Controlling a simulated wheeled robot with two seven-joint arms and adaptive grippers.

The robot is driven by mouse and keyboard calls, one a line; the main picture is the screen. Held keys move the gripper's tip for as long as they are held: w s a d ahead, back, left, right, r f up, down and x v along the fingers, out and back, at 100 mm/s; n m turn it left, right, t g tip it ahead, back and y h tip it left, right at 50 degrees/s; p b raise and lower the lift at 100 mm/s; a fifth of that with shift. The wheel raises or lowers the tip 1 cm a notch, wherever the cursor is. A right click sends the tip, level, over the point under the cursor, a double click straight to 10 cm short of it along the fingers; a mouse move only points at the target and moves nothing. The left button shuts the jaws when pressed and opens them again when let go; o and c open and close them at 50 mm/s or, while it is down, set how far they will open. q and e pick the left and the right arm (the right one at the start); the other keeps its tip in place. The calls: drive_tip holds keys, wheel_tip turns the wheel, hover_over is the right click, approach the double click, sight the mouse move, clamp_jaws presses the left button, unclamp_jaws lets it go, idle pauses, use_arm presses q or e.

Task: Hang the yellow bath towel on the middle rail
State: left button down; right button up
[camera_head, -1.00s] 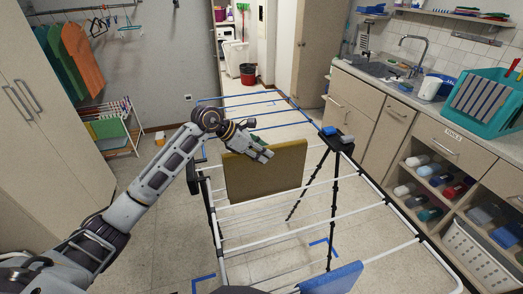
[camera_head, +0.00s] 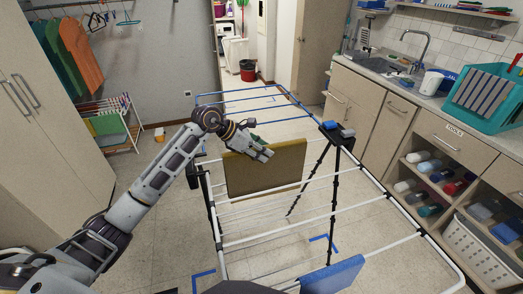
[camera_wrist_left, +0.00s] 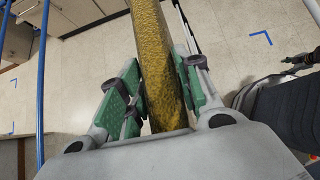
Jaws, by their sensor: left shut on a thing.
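The yellow bath towel (camera_head: 265,174) hangs flat and upright among the rails of the drying rack (camera_head: 392,234), near its middle. My left gripper (camera_head: 262,153) is at the towel's top edge. In the left wrist view, the green-padded fingers (camera_wrist_left: 150,95) stand on both sides of the towel (camera_wrist_left: 158,50) and are shut on it. White rails run close beside the towel; I cannot tell whether one bears it. The fingers and hand hide part of its top edge. My right gripper is not in view.
A blue cloth (camera_head: 333,275) hangs on the rack's near end. A black tripod stand (camera_head: 335,170) with small blue and grey items on top is just right of the towel. Blue rails (camera_head: 250,98) are at the far end. Counters line the right side.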

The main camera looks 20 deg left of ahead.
use_arm(q)
drive_tip(key=shift+r, duration=0.15)
drive_tip(key=c, duration=0.9)
unclamp_jaws()
drive_tip(key=shift+f, duration=0.25)
drive_tip(key=shift+v, duration=6.1)
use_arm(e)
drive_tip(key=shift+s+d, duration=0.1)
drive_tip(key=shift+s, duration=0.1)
use_arm(q)
drive_tip(key=shift+r, duration=0.1)
